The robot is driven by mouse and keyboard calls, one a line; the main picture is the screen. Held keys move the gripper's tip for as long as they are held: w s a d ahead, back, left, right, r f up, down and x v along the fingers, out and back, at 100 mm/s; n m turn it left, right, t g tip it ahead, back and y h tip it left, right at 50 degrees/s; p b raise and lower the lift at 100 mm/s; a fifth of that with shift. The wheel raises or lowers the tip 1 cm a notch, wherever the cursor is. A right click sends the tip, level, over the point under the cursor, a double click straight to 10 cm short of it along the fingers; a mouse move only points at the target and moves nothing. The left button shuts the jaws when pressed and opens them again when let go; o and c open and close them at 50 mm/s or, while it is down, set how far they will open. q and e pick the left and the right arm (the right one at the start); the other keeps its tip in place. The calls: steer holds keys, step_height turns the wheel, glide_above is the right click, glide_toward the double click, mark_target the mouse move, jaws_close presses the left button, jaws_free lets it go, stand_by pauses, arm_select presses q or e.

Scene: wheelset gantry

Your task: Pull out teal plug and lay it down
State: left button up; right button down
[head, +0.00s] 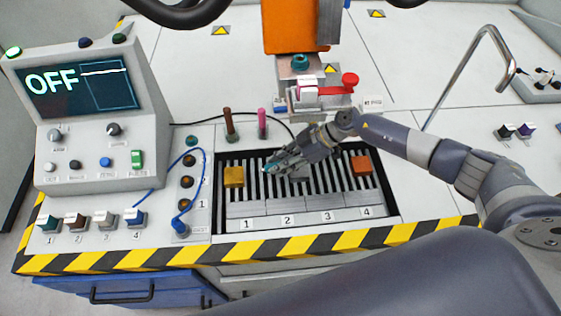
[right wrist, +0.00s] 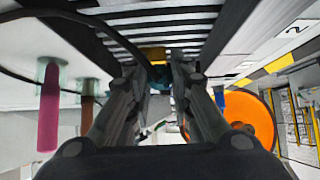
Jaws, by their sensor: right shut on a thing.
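My right gripper (head: 272,166) reaches in from the right over the slotted grey tray (head: 282,210). It is shut on the teal plug (head: 267,169), of which only a small part shows between the fingertips. In the right wrist view a bit of the teal plug (right wrist: 158,84) shows between the fingers, and a black cable (right wrist: 118,38) runs up to it. The plug is above the slats, close to the yellow block (head: 233,177); whether it touches the slats I cannot tell. My left gripper is not in view.
An orange block (head: 361,165) sits at the tray's right. Brown (head: 228,123) and pink (head: 262,122) pegs stand behind the tray. A column of sockets (head: 187,182) with a blue cable (head: 205,172) lies left. An orange machine head (head: 290,25) hangs behind.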

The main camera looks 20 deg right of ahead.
steer(key=shift+r, duration=0.15)
step_height(320, 180, down, 3)
steer(key=shift+r+b, duration=0.2)
steer(key=shift+b, duration=0.45)
step_height(320, 180, down, 2)
steer(key=shift+b, duration=0.6)
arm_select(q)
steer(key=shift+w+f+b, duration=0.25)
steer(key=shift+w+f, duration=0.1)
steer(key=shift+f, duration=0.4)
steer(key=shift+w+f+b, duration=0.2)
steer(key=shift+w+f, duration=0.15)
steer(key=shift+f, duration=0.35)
arm_select(e)
steer(key=shift+f, duration=0.8)
steer(key=c, duration=1.4)
jaws_free()
steer(key=shift+o, duration=0.2)
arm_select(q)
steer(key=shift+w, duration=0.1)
arm_select(e)
steer(key=shift+d, duration=0.1)
